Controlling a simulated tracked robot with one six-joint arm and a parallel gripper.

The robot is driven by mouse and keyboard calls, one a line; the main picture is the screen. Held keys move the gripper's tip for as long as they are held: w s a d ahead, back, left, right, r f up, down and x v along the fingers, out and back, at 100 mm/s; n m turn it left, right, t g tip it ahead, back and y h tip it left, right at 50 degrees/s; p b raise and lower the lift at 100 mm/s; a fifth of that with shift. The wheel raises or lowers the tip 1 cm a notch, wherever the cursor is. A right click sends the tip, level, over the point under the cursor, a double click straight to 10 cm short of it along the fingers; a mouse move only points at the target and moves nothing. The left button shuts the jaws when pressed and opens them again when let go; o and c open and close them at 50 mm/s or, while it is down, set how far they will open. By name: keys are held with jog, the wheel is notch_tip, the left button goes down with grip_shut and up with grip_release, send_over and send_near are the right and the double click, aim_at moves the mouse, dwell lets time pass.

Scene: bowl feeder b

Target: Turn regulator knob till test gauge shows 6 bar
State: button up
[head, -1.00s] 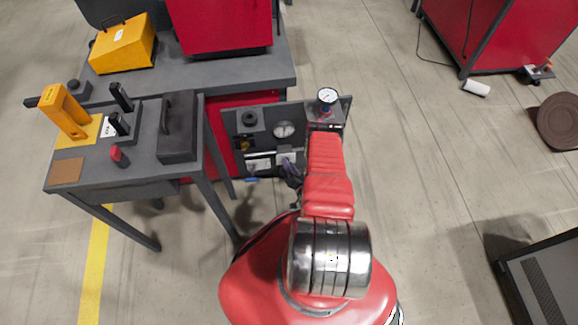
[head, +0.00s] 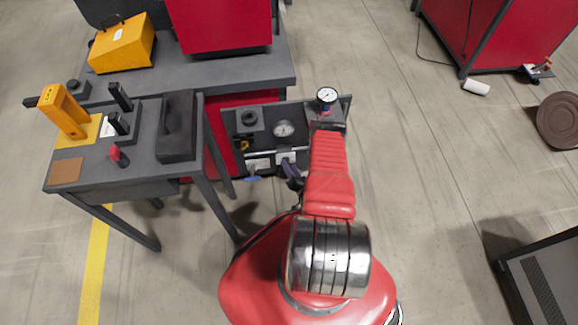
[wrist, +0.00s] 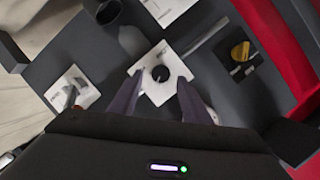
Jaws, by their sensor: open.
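A small round dial gauge with a white face (head: 327,95) stands at the panel's top right in the head view; its reading is too small to make out. A second round gauge (head: 284,128) is set in the grey panel (head: 265,112). In the wrist view a black round knob (wrist: 160,73) sits on a white plate (wrist: 150,88). My gripper (wrist: 157,88) is open, its two fingers on either side of this knob; I cannot tell whether they touch it. In the head view my gripper (head: 292,172) is partly hidden by my arm.
A yellow knob (wrist: 240,51) lies to the right and a white plate with a dark lever (wrist: 72,90) to the left in the wrist view. A grey table (head: 130,165) with a yellow handle (head: 66,108) stands left.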

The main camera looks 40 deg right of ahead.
jog(key=v, duration=1.2)
jog(key=shift+s, duration=0.1)
dwell(0.4)
